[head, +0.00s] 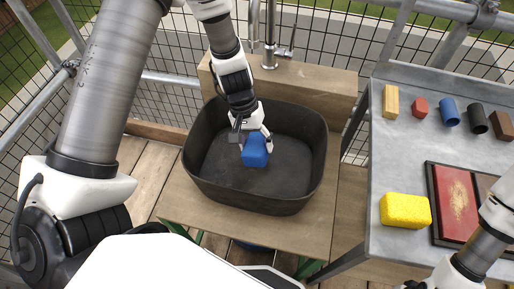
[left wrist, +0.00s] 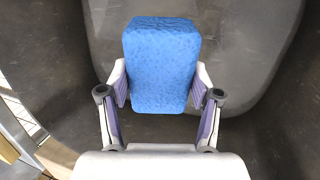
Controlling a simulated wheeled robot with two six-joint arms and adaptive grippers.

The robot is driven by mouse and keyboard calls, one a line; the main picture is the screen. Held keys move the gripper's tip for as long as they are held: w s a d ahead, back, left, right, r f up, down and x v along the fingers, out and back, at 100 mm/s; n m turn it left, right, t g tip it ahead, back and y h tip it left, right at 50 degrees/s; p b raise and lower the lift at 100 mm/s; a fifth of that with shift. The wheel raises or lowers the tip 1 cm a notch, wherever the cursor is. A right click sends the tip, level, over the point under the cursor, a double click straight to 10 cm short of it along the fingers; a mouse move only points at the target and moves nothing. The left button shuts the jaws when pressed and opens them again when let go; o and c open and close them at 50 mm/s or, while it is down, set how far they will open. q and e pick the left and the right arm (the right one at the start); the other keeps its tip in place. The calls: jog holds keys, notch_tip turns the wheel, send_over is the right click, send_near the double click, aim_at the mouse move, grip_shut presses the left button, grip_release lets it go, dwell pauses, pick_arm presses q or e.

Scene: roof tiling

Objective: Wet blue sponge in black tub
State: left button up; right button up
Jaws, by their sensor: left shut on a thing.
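The blue sponge (head: 255,150) is inside the opening of the black tub (head: 207,160) in the head view. My left gripper (head: 251,135) is shut on it from above. In the left wrist view, the sponge (left wrist: 162,62) sits between the two purple-padded fingers of the gripper (left wrist: 159,90). The dark tub floor shows behind it. I cannot tell whether the sponge touches the tub floor. No water is clearly visible in the tub. My right arm shows at the lower right of the head view, but its fingers are out of the frame.
A tap (head: 270,55) stands behind the tub on a wooden stand (head: 320,95). Mesh fencing and rails surround the platform.

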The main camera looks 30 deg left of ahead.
pick_arm(q)
notch_tip(320, 180, up, 13)
jog(key=p, duration=1)
jog(key=shift+f, duration=0.2)
dwell(1.6)
notch_tip(320, 180, up, 4)
jog(key=p, duration=0.4)
send_over(256, 143)
jog(key=shift+b, duration=0.35)
jog(key=shift+a, duration=0.1)
